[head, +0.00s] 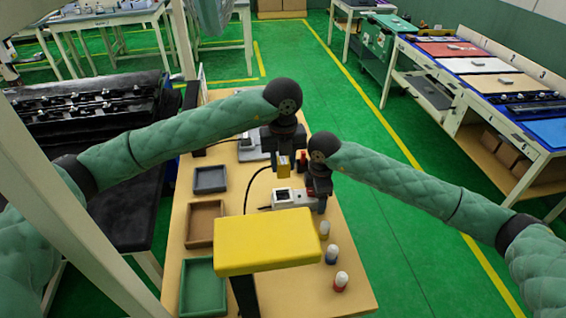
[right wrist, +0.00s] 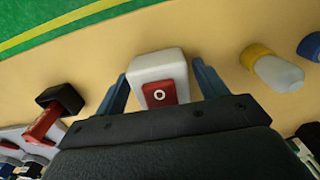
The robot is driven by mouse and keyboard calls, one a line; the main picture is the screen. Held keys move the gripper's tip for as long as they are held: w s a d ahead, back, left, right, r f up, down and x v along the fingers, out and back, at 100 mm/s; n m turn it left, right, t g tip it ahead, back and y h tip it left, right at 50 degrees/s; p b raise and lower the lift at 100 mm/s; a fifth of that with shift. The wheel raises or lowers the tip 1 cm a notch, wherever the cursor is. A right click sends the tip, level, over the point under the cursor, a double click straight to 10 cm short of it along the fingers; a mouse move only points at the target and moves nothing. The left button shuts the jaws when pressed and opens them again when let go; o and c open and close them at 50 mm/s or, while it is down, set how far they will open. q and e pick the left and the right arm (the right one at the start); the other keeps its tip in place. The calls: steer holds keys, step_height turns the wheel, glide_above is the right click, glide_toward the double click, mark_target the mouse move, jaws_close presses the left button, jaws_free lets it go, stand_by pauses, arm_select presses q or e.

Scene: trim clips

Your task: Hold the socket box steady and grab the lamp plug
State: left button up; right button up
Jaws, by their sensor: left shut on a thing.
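The white socket box (head: 292,198) lies on the wooden bench. Its end with a red switch shows in the right wrist view (right wrist: 160,72). My right gripper (head: 321,206) is at the right end of the box. In the right wrist view its blue fingers (right wrist: 162,88) stand either side of the box end, with narrow gaps showing, so it looks open. My left gripper (head: 284,172) is above and behind the box, shut on a small yellowish piece that looks like the lamp plug (head: 284,175). A black cord arcs up to it. The yellow lamp head (head: 267,240) stands in front.
Grey (head: 210,179), brown (head: 205,223) and green (head: 203,288) trays line the bench's left side. Small bottles with yellow (head: 324,228), blue (head: 332,254) and red (head: 341,281) parts stand at the right edge. A red and black item (right wrist: 55,115) is near the box.

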steer(key=shift+o, duration=0.4)
steer(key=shift+r, duration=0.1)
step_height(320, 180, up, 12)
steer(key=shift+f, duration=0.1)
